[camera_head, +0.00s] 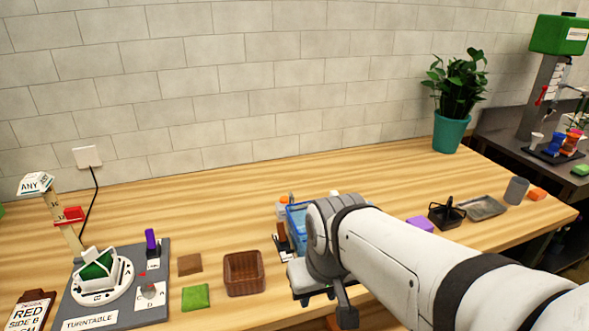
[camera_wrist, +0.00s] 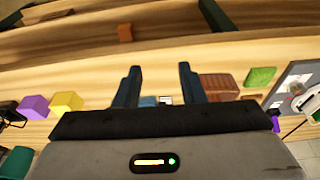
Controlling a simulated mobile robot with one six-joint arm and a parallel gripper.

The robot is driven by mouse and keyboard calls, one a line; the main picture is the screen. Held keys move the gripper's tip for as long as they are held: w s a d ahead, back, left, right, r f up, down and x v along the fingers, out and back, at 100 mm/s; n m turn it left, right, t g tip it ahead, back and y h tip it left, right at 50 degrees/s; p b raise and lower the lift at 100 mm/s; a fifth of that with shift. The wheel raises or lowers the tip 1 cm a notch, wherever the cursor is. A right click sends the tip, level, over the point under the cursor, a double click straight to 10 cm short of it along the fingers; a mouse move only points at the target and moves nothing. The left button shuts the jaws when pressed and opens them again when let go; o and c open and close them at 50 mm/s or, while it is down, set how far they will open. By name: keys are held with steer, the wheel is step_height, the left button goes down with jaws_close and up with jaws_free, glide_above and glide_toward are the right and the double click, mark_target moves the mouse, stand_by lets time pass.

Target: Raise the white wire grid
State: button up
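I cannot make out the white wire grid for certain in either view. In the wrist view a small white patch (camera_wrist: 165,100) shows between my fingers beside a bit of blue, too small to identify. My gripper (camera_wrist: 159,72) is open there, its two dark fingers wide apart with nothing held between them. In the head view my arm hides the fingers and part of the table. A blue crate (camera_head: 297,222) shows partly behind my wrist.
A brown basket (camera_head: 244,273), green square (camera_head: 196,297) and turntable board (camera_head: 150,311) lie left of my arm. A purple block (camera_head: 420,223), black holder (camera_head: 446,215), grey tray (camera_head: 482,208) and grey cup (camera_head: 516,190) are right. The back of the table is mostly clear.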

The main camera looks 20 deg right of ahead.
steer(key=shift+o, duration=0.4)
steer(key=shift+w+a, duration=0.1)
steer(key=w+d+r+t, duration=0.1)
steer(key=w+d+r, duration=0.3)
steer(key=w+d, duration=0.55)
steer(key=w+d+r+t, duration=0.1)
steer(key=w+d+r, duration=0.35)
steer(key=w, duration=0.95)
steer(key=x, duration=0.5)
steer(key=p+x, duration=0.1)
steer(key=x, duration=0.2)
steer(key=shift+s+d, duration=0.3)
steer(key=shift+d, duration=0.05)
jaws_close()
steer(key=shift+r, duration=0.1)
